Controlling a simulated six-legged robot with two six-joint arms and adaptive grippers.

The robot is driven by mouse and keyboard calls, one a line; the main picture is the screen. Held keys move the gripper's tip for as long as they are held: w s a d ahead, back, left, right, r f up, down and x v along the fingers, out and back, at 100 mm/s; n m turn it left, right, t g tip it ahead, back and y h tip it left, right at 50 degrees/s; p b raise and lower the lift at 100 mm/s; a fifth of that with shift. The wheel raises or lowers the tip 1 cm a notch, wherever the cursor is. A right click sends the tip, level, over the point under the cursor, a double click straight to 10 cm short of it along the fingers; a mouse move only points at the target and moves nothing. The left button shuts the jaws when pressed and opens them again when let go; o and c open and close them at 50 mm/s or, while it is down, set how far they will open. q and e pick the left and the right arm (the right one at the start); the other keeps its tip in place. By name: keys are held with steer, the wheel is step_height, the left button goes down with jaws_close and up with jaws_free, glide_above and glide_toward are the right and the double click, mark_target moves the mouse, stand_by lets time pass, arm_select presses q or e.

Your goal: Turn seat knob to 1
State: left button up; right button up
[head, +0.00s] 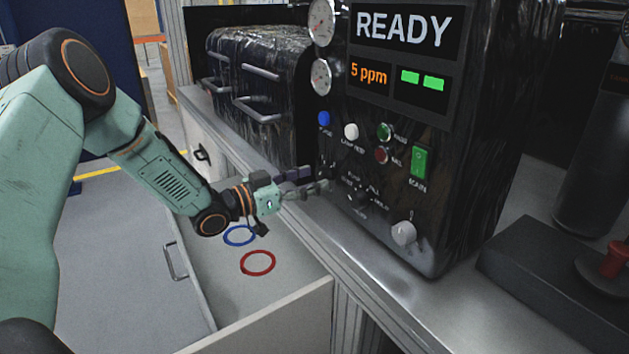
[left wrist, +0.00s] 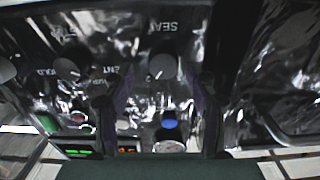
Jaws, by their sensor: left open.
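The black control panel (head: 470,130) stands on the bench and its screen reads READY and 5 ppm. My left gripper (head: 318,181) is open in front of the panel's lower left part. In the left wrist view, which shows the panel upside down, the seat knob (left wrist: 162,67) lies under the label SEAT, between the two spread fingers of my left gripper (left wrist: 158,90). A small light mark shows on the knob; its scale numbers are not legible. I cannot tell whether the fingers touch it. In the head view the gripper hides the seat knob. My right gripper is not in view.
A blue button (head: 324,118) sits above. Below the arm, an open drawer (head: 270,320) holds a blue ring (head: 239,243) and a red ring (head: 258,273).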

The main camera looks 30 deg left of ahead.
arm_select(q)
steer(key=shift+w+d+f, duration=0.1)
steer(key=shift+w+d, duration=0.15)
steer(key=shift+w, duration=0.25)
steer(key=shift+w+f, duration=0.2)
steer(key=shift+w, duration=0.3)
steer(key=shift+s+r, duration=0.2)
steer(key=shift+s, duration=0.05)
steer(key=shift+c, duration=0.6)
steer(key=shift+w+f, duration=0.1)
steer(key=shift+w, duration=0.15)
steer(key=c, duration=1)
